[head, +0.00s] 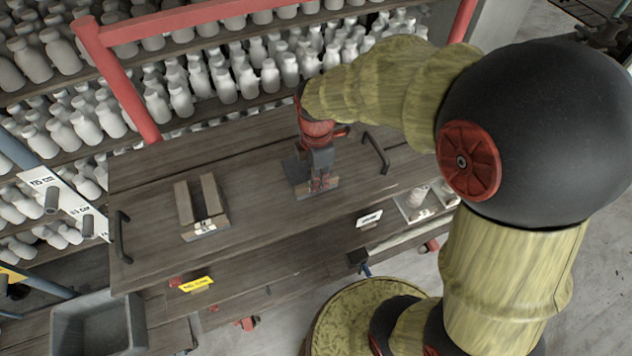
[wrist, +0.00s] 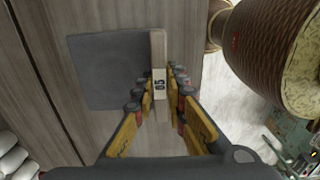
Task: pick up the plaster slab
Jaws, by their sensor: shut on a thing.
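The plaster slab shows in the wrist view as a thin pale upright strip (wrist: 158,48) with a white label reading "05". My gripper (wrist: 160,88) is shut on this strip, its fingers on both sides near the label. A flat dark grey square (wrist: 108,72) lies directly to the left of the strip; I cannot tell whether the two are joined. In the head view my gripper (head: 322,180) points down at the dark grey piece (head: 295,172) on the wooden board. The gripper hides most of the held piece there.
A wooden piece with two uprights and a white label (head: 185,203) stands to the left on the board. Dark handles (head: 122,238) (head: 377,153) rise at both ends of the board. Shelves of white bottles (head: 225,85) stand behind. A grey bin (head: 98,325) is at lower left.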

